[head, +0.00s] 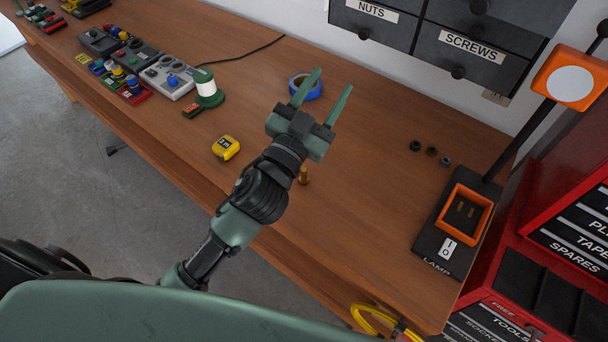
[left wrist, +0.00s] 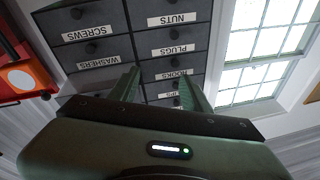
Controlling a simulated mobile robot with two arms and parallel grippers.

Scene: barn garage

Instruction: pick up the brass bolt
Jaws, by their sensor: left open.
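A small brass bolt (head: 304,175) stands on the wooden workbench (head: 375,215), just right of my left wrist in the head view. My left wrist is close to the bolt in the picture; I cannot tell the exact gap between them. My left gripper (head: 335,79) is open and empty, with its fingers pointing toward the back of the bench. Its two fingers also show apart in the left wrist view (left wrist: 158,80), facing the drawers, and the bolt does not show there. My right gripper is not in view.
A blue tape roll (head: 305,87) lies behind the fingers. A yellow tape measure (head: 226,148) is left of my arm. Several small nuts (head: 431,151) and a lamp base with an orange tray (head: 484,233) are at right. Labelled drawers (head: 465,45) hang behind.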

